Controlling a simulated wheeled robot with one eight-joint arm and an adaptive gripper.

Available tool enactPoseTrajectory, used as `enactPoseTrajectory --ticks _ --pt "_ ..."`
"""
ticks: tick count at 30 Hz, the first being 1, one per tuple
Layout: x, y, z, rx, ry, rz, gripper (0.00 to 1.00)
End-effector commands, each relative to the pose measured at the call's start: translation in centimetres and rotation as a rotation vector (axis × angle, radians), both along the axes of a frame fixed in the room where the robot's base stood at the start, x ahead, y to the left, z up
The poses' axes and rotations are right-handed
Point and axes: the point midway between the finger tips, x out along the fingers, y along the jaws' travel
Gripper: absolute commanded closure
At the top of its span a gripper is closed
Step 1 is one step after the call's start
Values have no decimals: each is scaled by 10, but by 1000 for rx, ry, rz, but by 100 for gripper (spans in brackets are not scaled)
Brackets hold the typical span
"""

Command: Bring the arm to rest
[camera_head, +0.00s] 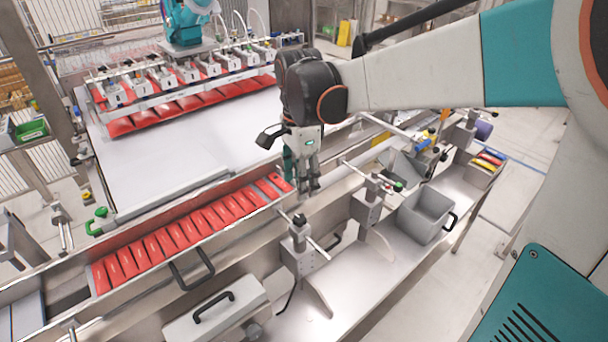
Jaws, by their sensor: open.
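My arm reaches in from the right, across the upper middle of the head view. My gripper (313,187) hangs at its end, pointing down, open and with nothing seen between its fingers. It is over the metal rail near the right end of a row of red packets (190,232). I cannot tell its exact height above the rail.
A vacuum picker (190,72) with several suction heads stands over more red packets at the back left. A white belt (180,135) lies before it. A grey bin (424,214) and a box of coloured packets (487,160) stand at right. Clamp posts (299,235) rise nearby.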

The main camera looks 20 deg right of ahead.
Motion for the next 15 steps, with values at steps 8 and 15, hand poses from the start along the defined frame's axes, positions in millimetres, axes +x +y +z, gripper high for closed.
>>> enactPoseTrajectory --ticks 8,15 --pt "-3 0 8 0 0 1 50" --pt "-6 1 8 0 -9 22 50"
